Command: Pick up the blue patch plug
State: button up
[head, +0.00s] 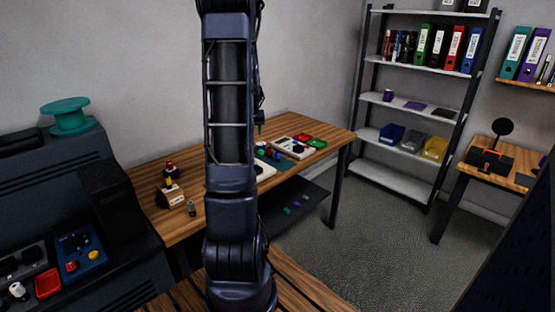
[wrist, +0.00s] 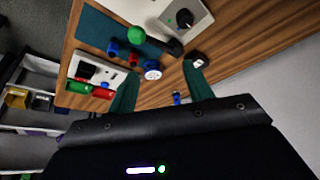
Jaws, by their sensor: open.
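My gripper (wrist: 160,72) is open, with its two teal fingers apart and nothing held between them. In the wrist view, a blue piece with a round pale face (wrist: 152,70) appears between the fingertips. Another blue piece (wrist: 113,48) lies farther left, near a small red piece (wrist: 132,60) and a green round-topped piece (wrist: 136,35). I cannot tell for certain which blue piece is the patch plug. In the head view, my gripper (head: 259,124) is above the wooden table, partly behind my arm, and the small coloured pieces (head: 269,151) are below it.
The pieces are around a teal mat (wrist: 92,30). A dark elongated piece (wrist: 172,47) lies near the pale-faced piece. A small blue item (wrist: 177,97) lies apart.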

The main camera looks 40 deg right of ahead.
jog(key=m, duration=0.2)
send_near(278, 152)
jog(key=w+f, duration=0.1)
jog(key=f, duration=0.1)
jog(key=shift+h, duration=0.3)
jog(key=shift+s+x, duration=0.15)
jog(key=shift+x, duration=2.45)
jog(key=shift+s+x, duration=0.1)
jog(key=shift+x, duration=2.5)
jog(key=shift+a+f, duration=0.15)
jog(key=c, duration=1.1)
